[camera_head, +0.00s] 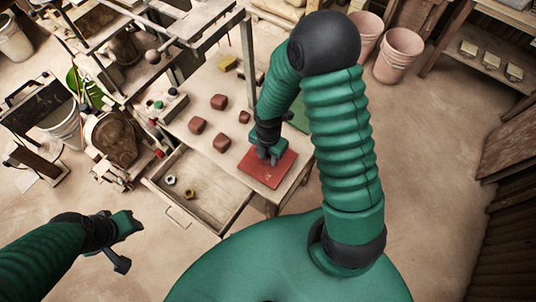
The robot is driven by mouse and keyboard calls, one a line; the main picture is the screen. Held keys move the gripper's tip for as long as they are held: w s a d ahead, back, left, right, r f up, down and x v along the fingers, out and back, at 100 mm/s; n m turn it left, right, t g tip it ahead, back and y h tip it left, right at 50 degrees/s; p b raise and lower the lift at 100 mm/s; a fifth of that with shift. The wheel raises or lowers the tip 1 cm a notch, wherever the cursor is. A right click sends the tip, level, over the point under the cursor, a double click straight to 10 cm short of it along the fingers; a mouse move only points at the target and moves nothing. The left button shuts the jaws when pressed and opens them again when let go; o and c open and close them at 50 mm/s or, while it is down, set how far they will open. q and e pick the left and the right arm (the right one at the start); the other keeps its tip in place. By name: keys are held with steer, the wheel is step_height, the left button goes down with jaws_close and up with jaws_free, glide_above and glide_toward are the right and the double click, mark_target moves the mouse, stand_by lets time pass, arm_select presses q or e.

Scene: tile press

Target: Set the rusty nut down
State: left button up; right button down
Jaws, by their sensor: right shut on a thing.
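My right gripper (268,158) points down over the red mat (264,178) at the front right corner of the workbench. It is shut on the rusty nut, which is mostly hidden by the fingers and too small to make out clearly. I cannot tell whether the nut touches the mat. My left gripper (128,245) is open and empty, with its fingers spread, over the floor at the lower left, away from the bench.
The open drawer (208,212) at the bench front holds a silvery nut (170,180) and a brassy nut (189,194). Several brown blocks (221,144) lie on the bench left of the mat. A press frame stands behind them. A green mat (299,117) lies behind my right arm.

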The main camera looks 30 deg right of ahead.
steer(key=shift+a, duration=0.4)
steer(key=shift+s+a+f, duration=0.1)
steer(key=shift+a, duration=0.05)
steer(key=c, duration=1.3)
jaws_free()
steer(key=shift+o, duration=1.4)
steer(key=shift+d, duration=0.35)
steer(key=shift+a, duration=0.15)
